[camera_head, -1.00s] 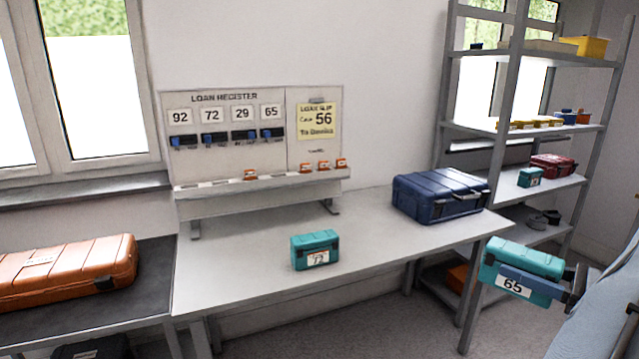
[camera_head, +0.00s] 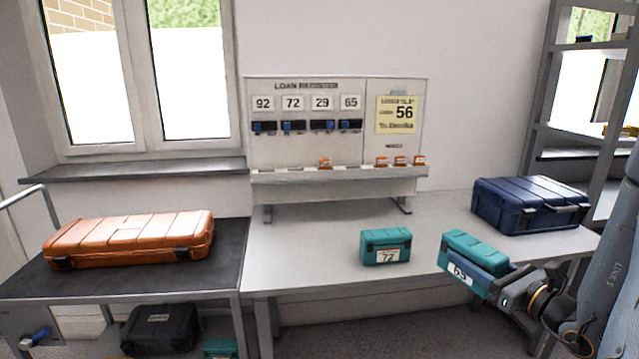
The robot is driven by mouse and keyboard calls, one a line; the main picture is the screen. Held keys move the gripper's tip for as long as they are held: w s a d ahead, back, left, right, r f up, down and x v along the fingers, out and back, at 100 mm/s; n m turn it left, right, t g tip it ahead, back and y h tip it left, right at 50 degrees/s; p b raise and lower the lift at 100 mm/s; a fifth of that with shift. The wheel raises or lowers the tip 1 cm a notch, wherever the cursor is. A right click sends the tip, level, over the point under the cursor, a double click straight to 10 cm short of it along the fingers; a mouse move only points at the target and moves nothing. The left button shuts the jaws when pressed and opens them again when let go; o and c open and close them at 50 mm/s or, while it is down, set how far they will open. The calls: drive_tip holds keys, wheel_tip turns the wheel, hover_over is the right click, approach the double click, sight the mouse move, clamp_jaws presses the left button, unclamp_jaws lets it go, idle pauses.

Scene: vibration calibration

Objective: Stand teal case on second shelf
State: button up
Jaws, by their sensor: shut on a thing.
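A teal case labelled 65 (camera_head: 470,252) is held in my gripper (camera_head: 496,278) at the right, in front of the table edge. The jaws are shut on it, and the case is tilted in the picture. A second teal case labelled 72 (camera_head: 386,247) stands on the white table, left of the held case and apart from it. The shelf rack (camera_head: 540,110) is at the right edge, mostly cut off. Its second shelf cannot be made out clearly, as my arm and the frame edge hide much of the rack.
A navy case (camera_head: 530,203) sits on the white table (camera_head: 310,255) near the rack. A loan register board (camera_head: 335,125) stands at the back. An orange case (camera_head: 130,240) lies on the dark bench at left. A black case (camera_head: 160,328) is below it.

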drive_tip(key=a+f+b, duration=0.1)
drive_tip(key=a+f, duration=0.2)
drive_tip(key=a, duration=0.3)
drive_tip(key=w+a+f+h, duration=0.1)
drive_tip(key=a+f, duration=0.2)
drive_tip(key=a, duration=0.4)
drive_tip(key=w+a+f+m+b, duration=0.1)
drive_tip(key=a+f, duration=0.2)
drive_tip(key=a, duration=0.3)
drive_tip(key=shift+a+t+h+b, duration=0.3)
drive_tip(key=shift+b, duration=0.05)
drive_tip(key=shift+w, duration=0.1)
